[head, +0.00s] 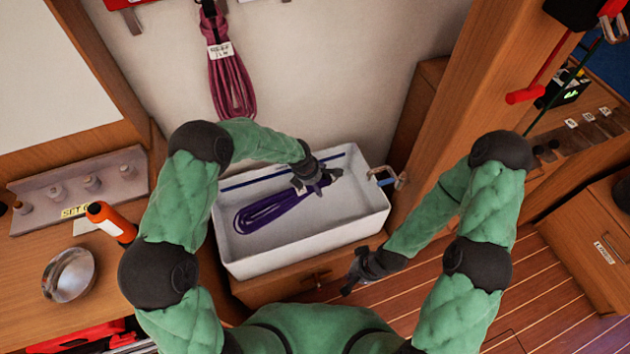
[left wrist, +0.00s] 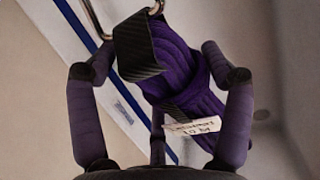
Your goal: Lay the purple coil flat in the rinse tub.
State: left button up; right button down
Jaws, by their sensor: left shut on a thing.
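The purple coil (head: 268,210) is a long looped bundle inside the outline of the white rinse tub (head: 310,237). Its loops fan out towards the tub's left side. My left gripper (head: 318,178) is over the tub, shut on the coil's bound end. In the left wrist view the coil (left wrist: 175,65) lies between the fingers, with a white tag (left wrist: 192,127) on it. Whether the coil's whole length touches the tub floor, I cannot tell. My right gripper (head: 352,272) is empty in front of the tub, its fingers spread apart.
A magenta coil (head: 229,80) with a label hangs on the wall behind the tub. A wooden post rises at right.

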pick_arm(q)
jog(key=shift+f+b, duration=0.55)
jog(key=shift+f, duration=0.3)
jog(key=shift+f+b, duration=0.6)
jog(key=shift+f, duration=2.05)
jog(key=o, duration=1.6)
